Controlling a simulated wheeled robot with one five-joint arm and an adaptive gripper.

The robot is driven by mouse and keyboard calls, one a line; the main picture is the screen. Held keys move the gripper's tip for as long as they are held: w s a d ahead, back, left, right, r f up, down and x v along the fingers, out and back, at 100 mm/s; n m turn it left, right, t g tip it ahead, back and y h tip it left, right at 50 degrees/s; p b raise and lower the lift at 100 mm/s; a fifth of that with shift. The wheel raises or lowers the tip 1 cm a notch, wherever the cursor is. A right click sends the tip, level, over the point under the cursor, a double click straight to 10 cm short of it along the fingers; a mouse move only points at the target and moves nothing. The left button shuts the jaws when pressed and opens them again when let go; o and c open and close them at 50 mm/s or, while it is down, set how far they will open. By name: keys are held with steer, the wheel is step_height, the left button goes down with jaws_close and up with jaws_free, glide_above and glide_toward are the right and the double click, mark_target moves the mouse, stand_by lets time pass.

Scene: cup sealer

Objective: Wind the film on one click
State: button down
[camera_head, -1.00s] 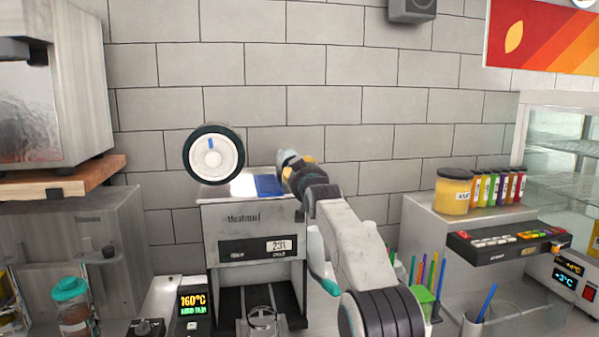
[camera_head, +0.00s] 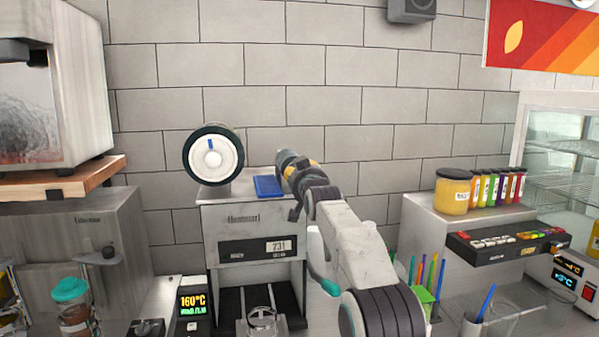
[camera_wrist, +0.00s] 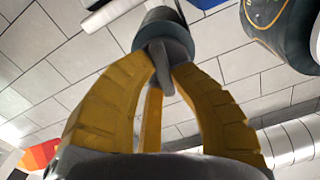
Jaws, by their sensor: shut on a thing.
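The cup sealer (camera_head: 228,223) stands at the centre left, its display reading 231. The film roll (camera_head: 213,158), with a white hub and a blue mark near its top, sits above it on the left. My gripper (camera_head: 293,164) is above the sealer's right side, pointing left and away. In the wrist view, my yellow fingers (camera_wrist: 168,82) are shut on the grey fin of a winding knob (camera_wrist: 165,32), which has a teal-grey rim. In the head view my gripper mostly hides this knob.
A blue panel (camera_head: 268,186) lies on the sealer's top, close to my gripper. A 160°C control box (camera_head: 193,303) stands at its lower left. A cup of straws (camera_head: 424,294) and a button panel (camera_head: 505,241) are on the right. The tiled wall is behind.

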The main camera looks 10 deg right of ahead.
steer(key=m, duration=1.4)
steer(key=f+m, duration=0.1)
steer(key=m, duration=0.6)
steer(key=shift+a+b, duration=0.2)
steer(key=shift+b, duration=0.15)
steer(key=shift+m, duration=0.3)
steer(key=c, duration=1.1)
jaws_free()
steer(key=shift+s, duration=0.1)
steer(key=s, duration=1.1)
steer(key=shift+s, duration=0.4)
